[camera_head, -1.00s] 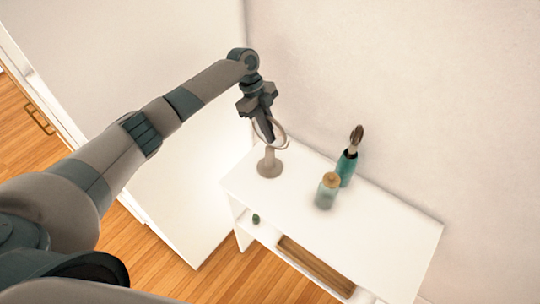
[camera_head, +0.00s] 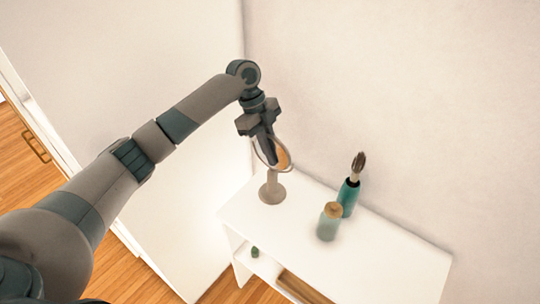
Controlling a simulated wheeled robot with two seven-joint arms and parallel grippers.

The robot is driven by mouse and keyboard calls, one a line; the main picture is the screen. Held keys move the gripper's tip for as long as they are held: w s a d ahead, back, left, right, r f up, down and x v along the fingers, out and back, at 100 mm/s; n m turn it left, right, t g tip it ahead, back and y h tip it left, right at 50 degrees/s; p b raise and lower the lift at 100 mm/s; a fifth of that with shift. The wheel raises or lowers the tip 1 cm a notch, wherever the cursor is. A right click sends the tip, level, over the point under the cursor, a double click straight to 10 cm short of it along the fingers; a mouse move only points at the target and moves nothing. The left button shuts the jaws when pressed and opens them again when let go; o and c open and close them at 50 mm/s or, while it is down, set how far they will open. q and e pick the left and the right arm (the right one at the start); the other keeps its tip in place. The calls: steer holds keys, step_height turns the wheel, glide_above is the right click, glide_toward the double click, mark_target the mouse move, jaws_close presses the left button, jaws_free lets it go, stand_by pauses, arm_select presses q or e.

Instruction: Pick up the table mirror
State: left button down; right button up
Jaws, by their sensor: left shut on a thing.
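The table mirror (camera_head: 271,188) is a round mirror in a pale ring on a beige stem and flared base. It is at the left end of the white table (camera_head: 330,262), and I cannot tell whether its base touches the top. My left gripper (camera_head: 268,150) comes down from above and is shut on the upper part of the mirror's ring. The fingers hide part of the mirror's face. My right gripper is not in view.
A glass jar with a tan lid (camera_head: 329,222) and a teal bottle holding a brush (camera_head: 348,194) stand right of the mirror. A small green object (camera_head: 255,252) is on the lower shelf. Walls are close behind and to the left.

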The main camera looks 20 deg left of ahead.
arm_select(q)
steer(key=s+d+r+b, duration=0.3)
steer(key=s+d+r, duration=0.2)
steer(key=s, duration=0.2)
steer(key=shift+s+d+r, duration=0.15)
steer(key=shift+d+r, duration=0.15)
stand_by(0.4)
